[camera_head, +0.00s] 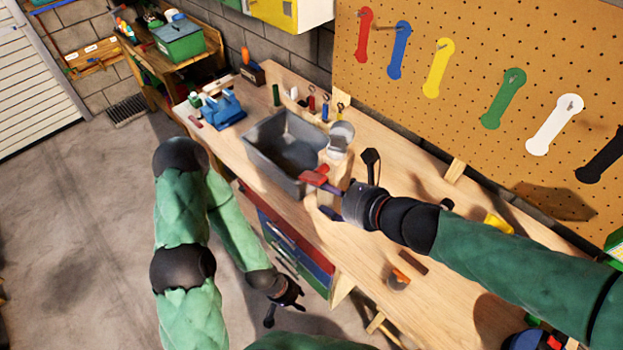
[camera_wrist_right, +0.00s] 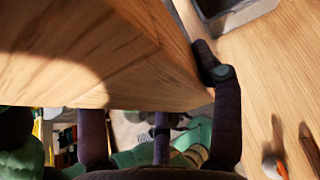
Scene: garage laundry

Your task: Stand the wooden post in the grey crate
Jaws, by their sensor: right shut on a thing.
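The wooden post (camera_wrist_right: 95,50) fills the upper left of the right wrist view, very close to the camera. My right gripper (camera_head: 346,184) is shut on it above the workbench, just right of the grey crate. In the head view the post is hard to separate from the pale bench and the gripper. The grey crate (camera_head: 266,166) stands on the bench, its inside looking empty where visible. Its corner also shows in the right wrist view (camera_wrist_right: 238,14). My left gripper (camera_head: 284,306) hangs low in front of the bench, its fingers apart and empty.
A red object (camera_head: 314,178) shows at the crate's near right corner, beside my right gripper. A brown block (camera_head: 413,262) lies on the bench (camera_head: 455,265) nearer me.

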